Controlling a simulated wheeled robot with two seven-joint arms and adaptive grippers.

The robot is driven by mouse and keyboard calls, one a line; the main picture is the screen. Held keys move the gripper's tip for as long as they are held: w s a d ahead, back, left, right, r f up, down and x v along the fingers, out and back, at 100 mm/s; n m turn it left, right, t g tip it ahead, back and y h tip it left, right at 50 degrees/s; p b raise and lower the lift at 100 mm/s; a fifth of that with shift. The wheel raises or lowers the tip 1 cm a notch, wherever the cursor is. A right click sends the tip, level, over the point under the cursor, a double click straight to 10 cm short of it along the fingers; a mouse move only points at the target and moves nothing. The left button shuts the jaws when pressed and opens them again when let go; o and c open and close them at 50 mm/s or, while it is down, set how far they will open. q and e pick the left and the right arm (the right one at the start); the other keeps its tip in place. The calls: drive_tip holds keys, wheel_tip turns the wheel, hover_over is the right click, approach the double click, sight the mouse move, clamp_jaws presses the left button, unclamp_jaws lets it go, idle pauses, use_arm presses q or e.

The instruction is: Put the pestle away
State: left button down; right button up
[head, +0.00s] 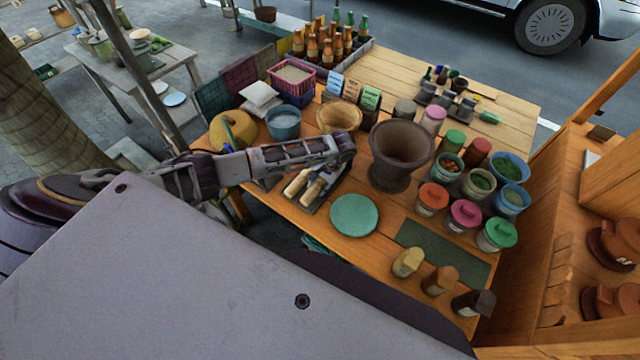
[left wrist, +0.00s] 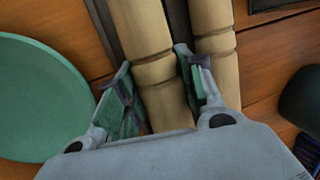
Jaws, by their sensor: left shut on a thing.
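Two light wooden pestles lie side by side on a dark holder (head: 318,206) at the table's front left. One pestle (head: 313,193) is under my left gripper (head: 328,174); the other pestle (head: 296,184) lies to its left. In the left wrist view my left gripper (left wrist: 157,98) has a green-padded finger on each side of one pestle (left wrist: 165,104) and is shut on it. The other pestle (left wrist: 214,60) lies beside it, outside the fingers. The brown clay mortar (head: 400,153) stands upright right of the gripper, apart from it. My right gripper is out of view.
A green round plate (head: 354,215) lies close in front of the gripper. Behind are a woven basket (head: 339,117) and a blue pot (head: 284,123). Several lidded jars and bowls crowd the right, such as a red-lidded jar (head: 432,198).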

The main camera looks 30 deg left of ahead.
use_arm(q)
drive_tip(key=c, duration=0.8)
unclamp_jaws()
drive_tip(key=shift+o, duration=1.2)
drive_tip(key=shift+r, duration=0.1)
drive_tip(key=shift+r, duration=4.4)
drive_tip(key=shift+s, duration=0.15)
